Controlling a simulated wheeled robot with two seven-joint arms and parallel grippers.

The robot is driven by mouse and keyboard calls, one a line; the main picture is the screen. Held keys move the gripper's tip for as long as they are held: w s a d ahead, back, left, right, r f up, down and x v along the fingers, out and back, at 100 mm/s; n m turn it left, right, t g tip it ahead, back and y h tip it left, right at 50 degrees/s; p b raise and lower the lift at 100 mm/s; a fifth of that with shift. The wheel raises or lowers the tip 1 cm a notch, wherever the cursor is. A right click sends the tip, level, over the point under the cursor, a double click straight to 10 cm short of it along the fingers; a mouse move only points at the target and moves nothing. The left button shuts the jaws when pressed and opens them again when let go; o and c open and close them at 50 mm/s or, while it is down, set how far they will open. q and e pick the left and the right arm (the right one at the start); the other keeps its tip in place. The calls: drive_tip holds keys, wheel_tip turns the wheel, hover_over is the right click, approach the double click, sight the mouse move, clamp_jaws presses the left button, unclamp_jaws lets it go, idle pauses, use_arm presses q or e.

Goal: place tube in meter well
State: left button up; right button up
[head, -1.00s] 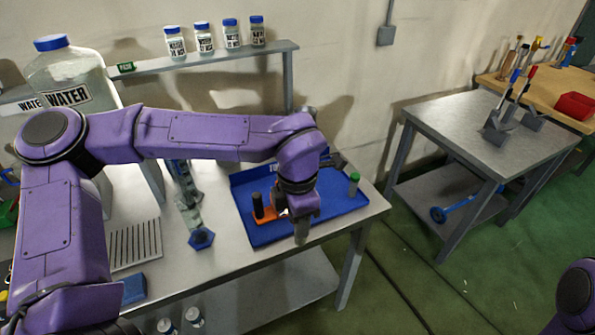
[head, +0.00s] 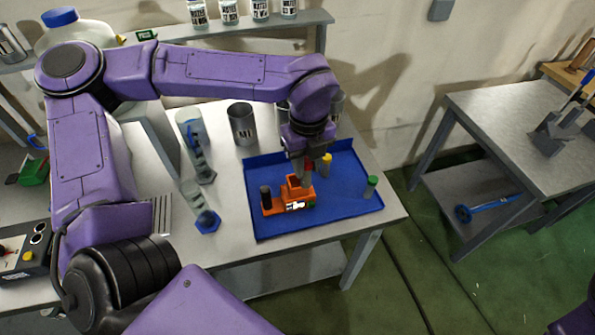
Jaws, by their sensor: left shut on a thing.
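The orange meter (head: 274,206) sits in the blue tray (head: 345,207) on the metal bench, with a small lit display on its front and a dark cylinder (head: 265,193) at its left end. My left gripper (head: 301,172) points down just above the meter's right part. It is shut on a tube with a red part (head: 309,166) showing beside the fingers. Most of that tube is hidden, and I cannot tell whether its lower end is in the well. My right gripper is not in view.
A yellow-capped tube (head: 326,160) stands close behind my left gripper, and a green-capped tube (head: 370,186) stands at the tray's right. Blue-based glassware (head: 207,221) and a grey beaker (head: 242,126) stand left of and behind the tray. The tray's front right is clear.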

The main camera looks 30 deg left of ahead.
use_arm(q)
drive_tip(key=w+a+f+b, duration=0.2)
drive_tip(key=a+f, duration=0.1)
drive_tip(key=f, duration=0.2)
drive_tip(key=shift+w+a, duration=0.15)
drive_tip(key=shift+w, duration=0.25)
drive_tip(key=f+b, duration=0.2)
drive_tip(key=a+f+b, duration=0.1)
drive_tip(key=f+b, duration=0.1)
drive_tip(key=shift+f, duration=0.25)
clamp_jaws()
drive_tip(key=shift+w, duration=0.1)
drive_tip(key=shift+w+a, duration=0.1)
drive_tip(key=shift+w, duration=0.15)
drive_tip(key=o, duration=0.7)
unclamp_jaws()
drive_tip(key=shift+w, duration=0.1)
drive_tip(key=o, duration=0.3)
drive_tip(key=shift+o, duration=0.2)
drive_tip(key=shift+s+r+p, duration=0.15)
drive_tip(key=shift+s+p, duration=0.15)
drive_tip(key=shift+w+r, duration=0.15)
drive_tip(key=shift+r, duration=0.15)
wheel_tip(320, 180, up, 11)
drive_tip(key=b, duration=0.2)
drive_tip(key=shift+r, duration=0.2)
